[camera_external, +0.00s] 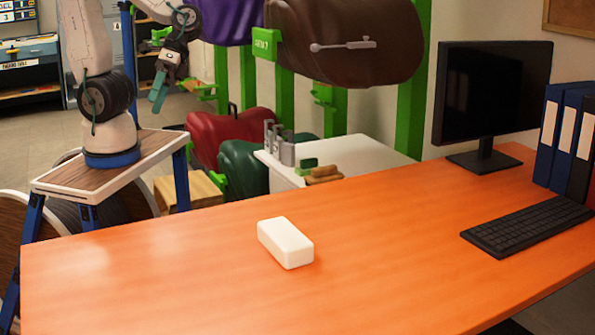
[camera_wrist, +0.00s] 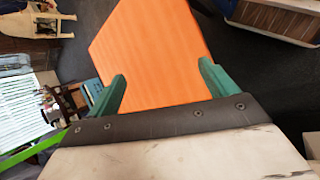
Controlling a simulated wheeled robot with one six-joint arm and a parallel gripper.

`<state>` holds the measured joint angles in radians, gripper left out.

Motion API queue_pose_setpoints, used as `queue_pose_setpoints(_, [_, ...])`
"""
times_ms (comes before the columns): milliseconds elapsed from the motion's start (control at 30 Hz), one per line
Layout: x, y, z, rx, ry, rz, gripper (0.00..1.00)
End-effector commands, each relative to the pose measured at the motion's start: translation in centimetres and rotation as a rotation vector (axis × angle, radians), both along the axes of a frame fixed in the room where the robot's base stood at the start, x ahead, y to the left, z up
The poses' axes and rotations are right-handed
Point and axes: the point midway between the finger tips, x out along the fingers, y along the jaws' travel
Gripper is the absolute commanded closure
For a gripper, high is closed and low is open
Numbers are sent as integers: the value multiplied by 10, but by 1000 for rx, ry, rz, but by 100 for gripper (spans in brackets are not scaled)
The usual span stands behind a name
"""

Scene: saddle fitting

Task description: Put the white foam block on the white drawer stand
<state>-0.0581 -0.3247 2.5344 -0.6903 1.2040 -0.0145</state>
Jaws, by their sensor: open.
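The white foam block (camera_external: 285,242) lies flat on the orange table (camera_external: 150,290), near its middle. The white drawer stand (camera_external: 375,154) is behind the table's far edge; its white top shows, and its lower part is mostly hidden. My gripper (camera_external: 158,92) hangs in the air at the upper left, well away from both block and stand. In the wrist view its two green fingers (camera_wrist: 162,74) are spread apart with nothing between them. The orange table shows beyond them, and the block is not visible there.
Bottles (camera_external: 281,146), a green item and brown brushes (camera_external: 324,174) occupy the stand top's near-left part; its right part looks clear. A monitor (camera_external: 492,95), keyboard (camera_external: 527,225) and binders (camera_external: 568,140) are on the table's right. Saddles (camera_external: 345,40) hang on green posts behind.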

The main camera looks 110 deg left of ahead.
Motion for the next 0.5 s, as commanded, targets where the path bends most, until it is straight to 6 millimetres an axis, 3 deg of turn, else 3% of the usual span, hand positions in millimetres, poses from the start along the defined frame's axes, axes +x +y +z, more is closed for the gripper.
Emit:
queue_pose_setpoints(100, [-29,31,15,206,-143,-158,15])
queue_pose_setpoints(200, [-46,60,25,371,-236,-256,15])
queue_pose_setpoints(333, [-58,88,36,533,-317,-331,15])
queue_pose_setpoints(500, [-65,105,44,629,-358,-370,11])
